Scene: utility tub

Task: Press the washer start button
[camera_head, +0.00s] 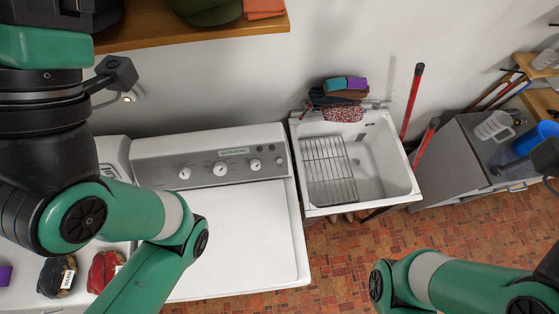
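The white washer (245,235) stands left of centre with its lid closed. Its grey control panel (205,172) runs along the back and carries three round white knobs, one of them in the middle (219,169). A small round button (279,161) sits at the panel's right end; I cannot read any label on it. My green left arm crosses the left side of the washer and runs out of the bottom edge. My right arm lies at the bottom right, over the floor. Neither gripper shows in the head view.
A white utility sink (378,185) with a wire rack (328,170) stands right of the washer. A wooden shelf (190,28) hangs above the panel. A grey cabinet (455,165) stands at the right. Dark and red bundles (104,270) lie at lower left, beside my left arm.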

